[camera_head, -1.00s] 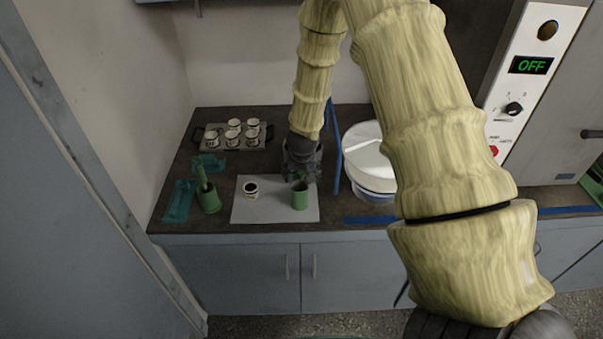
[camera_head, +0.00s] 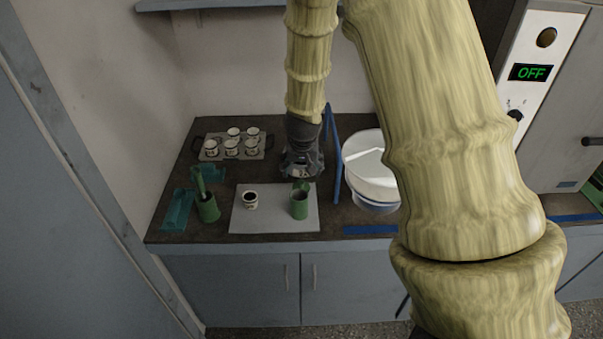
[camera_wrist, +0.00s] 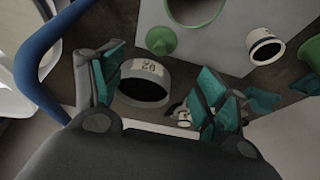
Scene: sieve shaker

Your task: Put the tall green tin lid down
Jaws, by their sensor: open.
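The tall green tin (camera_head: 299,206) stands open-topped on the grey mat (camera_head: 270,220). A green knobbed piece, apparently its lid (camera_head: 302,186), is just behind the tin; in the wrist view the lid (camera_wrist: 161,41) shows near the mat's edge, clear of my fingers. My gripper (camera_head: 302,170) is open above the counter behind the mat, with teal finger pads (camera_wrist: 158,88). A white ring-like vessel with dark markings (camera_wrist: 148,73) shows between the fingers in the wrist view. I cannot tell whether they touch it.
A small white cup (camera_head: 250,200) stands on the mat's left. Another green container (camera_head: 208,209) and teal trays (camera_head: 177,210) are farther left. A rack of white cups (camera_head: 233,146) is behind. A blue bar (camera_head: 333,165) and white bowl (camera_head: 368,178) stand close on the right.

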